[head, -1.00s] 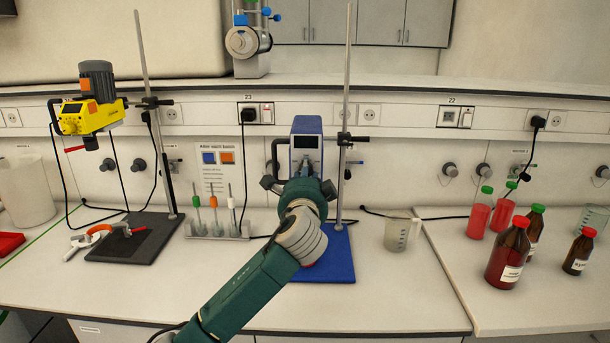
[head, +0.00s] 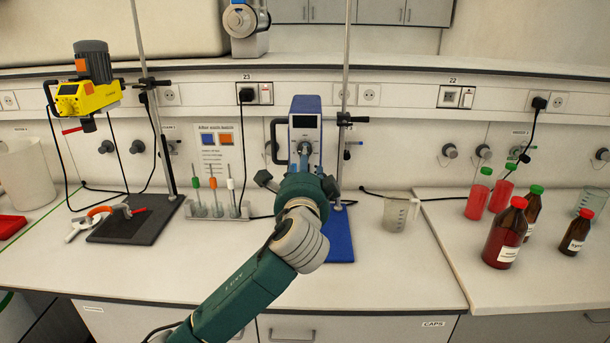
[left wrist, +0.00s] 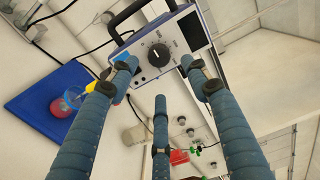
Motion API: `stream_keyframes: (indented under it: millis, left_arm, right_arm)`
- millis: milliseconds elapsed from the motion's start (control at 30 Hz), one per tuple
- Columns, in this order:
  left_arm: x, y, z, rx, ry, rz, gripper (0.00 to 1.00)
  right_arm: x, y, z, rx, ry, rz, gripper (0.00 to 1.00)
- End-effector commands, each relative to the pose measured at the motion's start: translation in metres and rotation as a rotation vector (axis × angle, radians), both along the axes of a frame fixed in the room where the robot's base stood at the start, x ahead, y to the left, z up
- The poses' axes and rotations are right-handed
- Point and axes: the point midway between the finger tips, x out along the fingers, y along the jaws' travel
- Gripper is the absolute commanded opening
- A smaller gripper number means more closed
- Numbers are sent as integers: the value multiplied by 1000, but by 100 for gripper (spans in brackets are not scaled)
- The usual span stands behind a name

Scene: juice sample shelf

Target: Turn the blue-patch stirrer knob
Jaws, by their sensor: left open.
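The stirrer (head: 306,112) is a blue box with a pale front, a dark display and a round dial, clamped to a stand above a blue base plate (head: 338,235). Its black stirrer knob (left wrist: 158,55) faces the left wrist camera, with tick marks around it. In the head view the knob (head: 304,148) shows just above my wrist. My left gripper (left wrist: 160,75) is open, its fingers spread before the panel around the knob, with no clear contact. In the head view my left gripper (head: 302,172) is mostly hidden by its own wrist. My right gripper is not in view.
A yellow stirrer (head: 86,97) hangs over a dark base plate at left. A sign with blue and orange patches (head: 216,148) and a rack of rods (head: 217,212) stand beside it. A beaker (head: 399,215) and several bottles (head: 507,232) stand at right. The front bench is clear.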

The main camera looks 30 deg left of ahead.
Motion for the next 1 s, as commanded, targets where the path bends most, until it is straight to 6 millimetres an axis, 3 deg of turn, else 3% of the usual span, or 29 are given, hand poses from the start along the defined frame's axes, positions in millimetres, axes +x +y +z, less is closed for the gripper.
stream_keyframes:
  millis: [133, 333, 900, 1000]
  left_arm:
    - [-24, -16, -1, -2, 1, -3, 48]
    - [-41, -27, -1, -2, 3, -2, 48]
    - [-44, -28, -1, -1, 2, -1, 48]
    - [-45, -30, -11, -24, 15, -6, 48]
  right_arm:
    - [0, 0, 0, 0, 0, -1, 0]
    - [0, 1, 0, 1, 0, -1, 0]
    - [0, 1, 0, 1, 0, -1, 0]
    - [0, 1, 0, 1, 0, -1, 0]
